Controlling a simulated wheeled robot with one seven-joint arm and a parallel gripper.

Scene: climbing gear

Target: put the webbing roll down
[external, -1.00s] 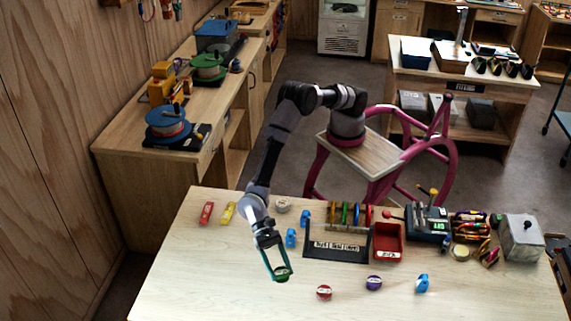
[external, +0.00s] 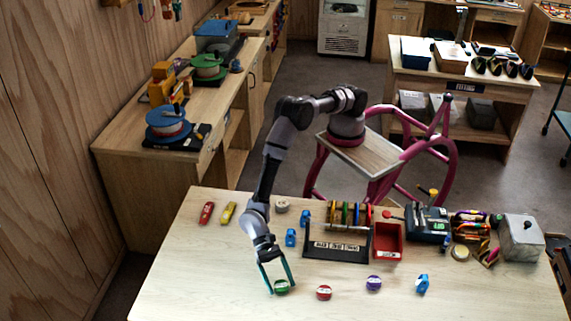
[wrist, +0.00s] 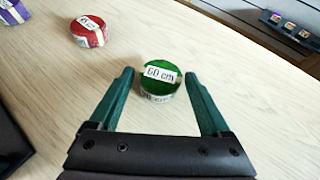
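The green webbing roll (external: 281,287), with a white label reading "60 cm", lies flat on the light wooden table near its front left. In the wrist view the green roll (wrist: 160,84) sits between the fingertips, with a visible gap on each side. My gripper (external: 281,285) is open, its teal fingers low at the table on either side of the roll. The wrist view shows the gripper (wrist: 158,75) with both fingers spread and not touching the roll.
A red roll (external: 324,293), a purple roll (external: 374,283) and a blue item (external: 422,284) lie in a row to the right. Behind them stand a dark rack (external: 336,247) with coloured rolls and a red bin (external: 387,243).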

